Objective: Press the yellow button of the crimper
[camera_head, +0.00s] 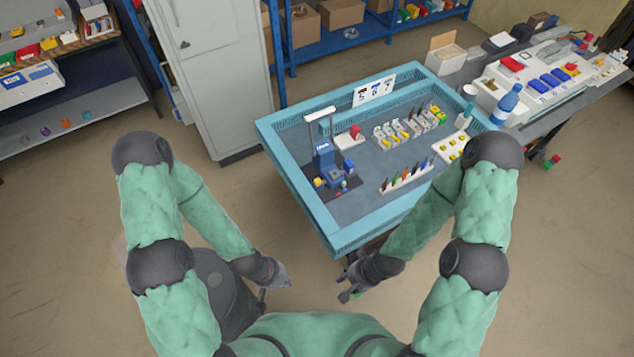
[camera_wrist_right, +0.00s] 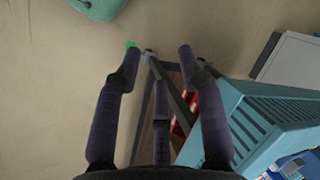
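The crimper (camera_head: 324,157) is a blue machine on a dark base at the left part of the teal-walled table, with a pale lamp-like arm above it. A small yellow spot, which looks like its button (camera_head: 319,183), is at the front left of its base. My left gripper (camera_head: 270,288) hangs low in front of the table, apart from the crimper; its finger opening is too small to make out. My right gripper (camera_head: 348,285) is also below and in front of the table edge. In the right wrist view its fingers (camera_wrist_right: 158,52) are spread and empty.
The teal table rim (camera_head: 345,238) stands between my grippers and the crimper. A rack of coloured tools (camera_head: 407,178), a white tray with yellow parts (camera_head: 452,151) and a red-topped box (camera_head: 350,137) share the table. Open floor lies left of the table.

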